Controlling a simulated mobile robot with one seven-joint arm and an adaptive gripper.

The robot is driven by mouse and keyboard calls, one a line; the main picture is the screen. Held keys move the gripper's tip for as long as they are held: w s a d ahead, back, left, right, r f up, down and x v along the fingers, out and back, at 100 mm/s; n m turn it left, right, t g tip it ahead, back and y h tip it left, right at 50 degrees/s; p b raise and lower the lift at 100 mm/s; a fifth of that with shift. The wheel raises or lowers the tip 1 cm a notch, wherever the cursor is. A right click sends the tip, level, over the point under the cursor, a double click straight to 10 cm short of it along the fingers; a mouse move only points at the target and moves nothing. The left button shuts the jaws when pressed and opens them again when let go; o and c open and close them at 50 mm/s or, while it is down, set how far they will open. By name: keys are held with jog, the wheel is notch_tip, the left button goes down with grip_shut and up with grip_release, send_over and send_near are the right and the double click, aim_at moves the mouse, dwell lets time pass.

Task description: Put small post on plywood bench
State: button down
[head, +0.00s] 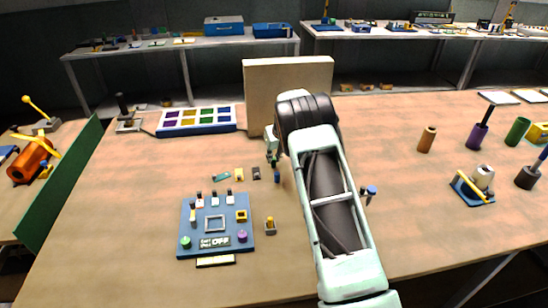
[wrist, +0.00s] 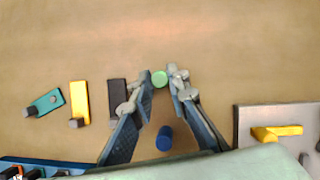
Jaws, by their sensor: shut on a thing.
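The plywood bench (head: 140,215) is the wide brown tabletop, and its surface also fills the wrist view (wrist: 215,45). My gripper (wrist: 161,77) is shut on a small green post (wrist: 160,79), seen nearly end-on as a round top between the fingertips. In the head view my gripper (head: 272,150) is near the middle of the bench, partly hidden by my arm. Whether the green post touches the bench is unclear. A small blue post (wrist: 164,138) is below and between the fingers; it also shows in the head view (head: 277,177), apparently standing on the bench.
Teal, yellow and dark small blocks (wrist: 80,98) lie left of my gripper. A blue panel (head: 214,225) with knobs is at the front left. A tan upright board (head: 262,95) stands behind my gripper. Several cylinders (head: 427,139) stand to the right. Bare bench lies at front right.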

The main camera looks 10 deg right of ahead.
jog(key=c, duration=1.9)
grip_release()
jog(key=shift+f, duration=0.1)
jog(key=shift+r, duration=0.25)
jog(key=b+v, duration=0.1)
jog(key=v, duration=1.1)
